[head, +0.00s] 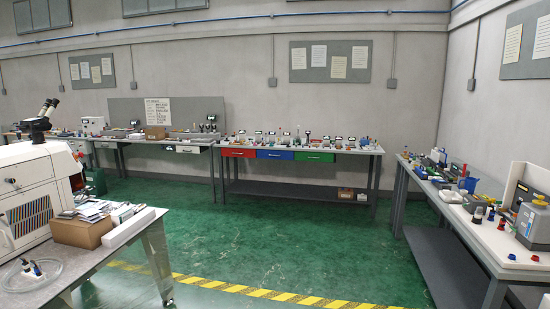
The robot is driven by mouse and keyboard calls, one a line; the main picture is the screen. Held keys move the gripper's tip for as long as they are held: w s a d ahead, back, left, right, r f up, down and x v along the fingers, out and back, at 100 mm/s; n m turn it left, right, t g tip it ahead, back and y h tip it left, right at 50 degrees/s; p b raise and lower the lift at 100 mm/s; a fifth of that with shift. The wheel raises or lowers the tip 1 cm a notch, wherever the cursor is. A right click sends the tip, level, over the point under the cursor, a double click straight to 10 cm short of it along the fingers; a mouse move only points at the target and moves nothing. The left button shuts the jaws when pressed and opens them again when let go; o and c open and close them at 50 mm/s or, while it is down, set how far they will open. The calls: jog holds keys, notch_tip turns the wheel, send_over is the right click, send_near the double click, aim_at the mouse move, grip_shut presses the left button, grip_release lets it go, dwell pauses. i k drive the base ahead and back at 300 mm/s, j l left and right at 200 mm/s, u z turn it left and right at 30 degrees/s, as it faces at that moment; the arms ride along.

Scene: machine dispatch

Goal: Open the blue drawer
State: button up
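The blue drawer (275,155) is in the head view, under the top of the long workbench (345,150) against the back wall. It sits between a red drawer (238,152) on its left and a green drawer (314,157) on its right. All three fronts look flush with the bench, so the blue drawer appears shut. Its handle is too small to make out clearly. My gripper is not in view.
Green floor (235,230) lies open before the bench, crossed by a yellow-black stripe (255,292). A table with a white machine (40,195) and a cardboard box (82,232) stands at left. A cluttered bench with a lower shelf (440,262) stands at right.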

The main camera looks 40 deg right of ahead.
aim_at(280, 155)
jog(key=i+l+z, duration=0.9)
jog(key=i, duration=0.65)
jog(key=i+l+z, duration=0.1)
jog(key=i+z, duration=0.35)
jog(key=i, duration=4.85)
jog(key=i+u, duration=0.25)
jog(key=i, duration=0.3)
jog(key=i+l+u, duration=0.25)
jog(key=i, duration=0.3)
jog(key=i+l+u, duration=0.3)
jog(key=i, duration=0.2)
jog(key=i+l+u, duration=0.25)
jog(key=i, duration=0.25)
